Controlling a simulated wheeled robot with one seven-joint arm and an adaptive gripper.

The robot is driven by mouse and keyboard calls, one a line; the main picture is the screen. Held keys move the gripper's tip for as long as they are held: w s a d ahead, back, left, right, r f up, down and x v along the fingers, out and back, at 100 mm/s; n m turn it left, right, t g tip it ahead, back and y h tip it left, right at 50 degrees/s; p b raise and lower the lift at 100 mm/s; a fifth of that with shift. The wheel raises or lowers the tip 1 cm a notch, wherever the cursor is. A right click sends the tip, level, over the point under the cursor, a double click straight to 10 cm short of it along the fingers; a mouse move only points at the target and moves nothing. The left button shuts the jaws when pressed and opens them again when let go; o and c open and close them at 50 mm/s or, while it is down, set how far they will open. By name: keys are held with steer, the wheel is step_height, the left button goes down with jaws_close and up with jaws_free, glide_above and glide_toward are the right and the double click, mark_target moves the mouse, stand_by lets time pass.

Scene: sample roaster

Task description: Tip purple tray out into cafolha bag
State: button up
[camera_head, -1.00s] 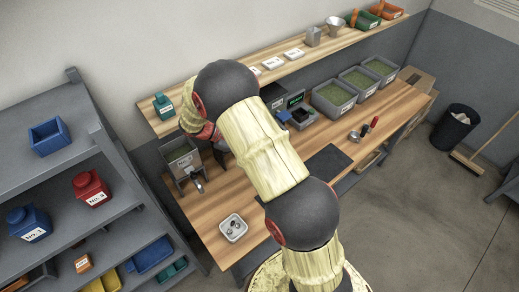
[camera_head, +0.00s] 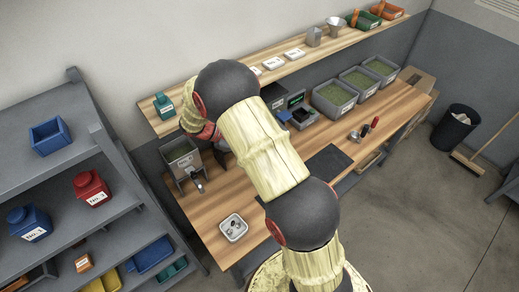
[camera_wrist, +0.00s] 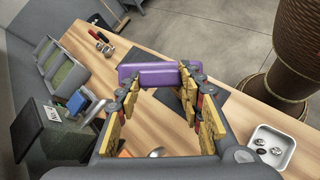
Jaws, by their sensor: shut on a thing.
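The purple tray (camera_wrist: 152,74) shows in the wrist view, held above the wooden worktop. My gripper (camera_wrist: 158,82) is shut on it, with a finger at each side. The tray's inside and contents cannot be made out from this angle. In the head view my own arm hides the gripper and the tray. I cannot make out the cafolha bag in either view. A small orange patch (camera_wrist: 125,154) shows below the gripper in the wrist view, but I cannot tell what it is.
A white dish (camera_head: 233,228) with small dark items stands at the worktop's front left. A labelled grey hopper (camera_head: 182,158) is at the left end. Grey bins of green beans (camera_head: 334,97) line the back. A dark mat (camera_head: 327,161) lies mid-worktop. A shelf rack (camera_head: 60,165) stands left.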

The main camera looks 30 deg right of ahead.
steer(key=shift+r+p, duration=0.85)
steer(key=shift+r, duration=0.7)
steer(key=shift+f, duration=0.1)
